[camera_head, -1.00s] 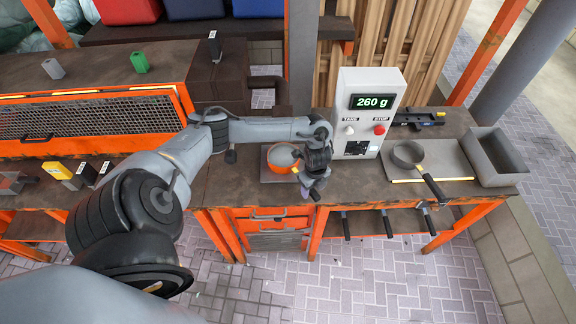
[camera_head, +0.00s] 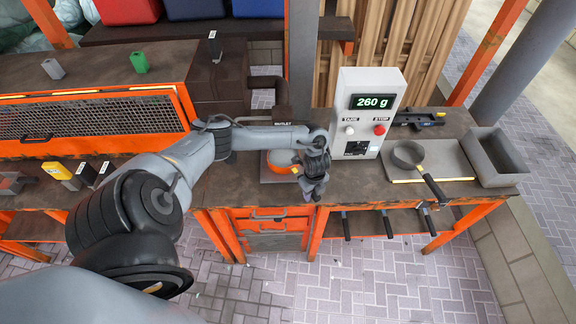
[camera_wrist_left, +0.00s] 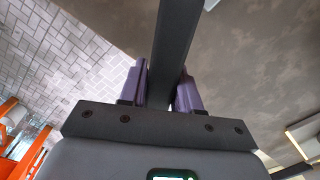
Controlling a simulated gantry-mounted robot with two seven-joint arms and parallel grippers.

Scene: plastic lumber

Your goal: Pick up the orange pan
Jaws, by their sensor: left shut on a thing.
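The orange pan (camera_head: 283,169) sits on the plate of the weighing machine in the head view, its far part hidden behind my left arm. My left gripper (camera_head: 314,190) is at the pan's near right side, pointing down. In the left wrist view, its purple fingers (camera_wrist_left: 162,82) are shut on the pan's dark handle (camera_wrist_left: 176,40), which runs between them. The head view does not show the grip itself. My right gripper is not in view.
The weighing machine (camera_head: 366,118) reads 260 g and stands close behind the gripper. A grey pan (camera_head: 408,155) on a tray and an empty grey bin (camera_head: 495,158) are to the right. Handled tools hang below the front edge.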

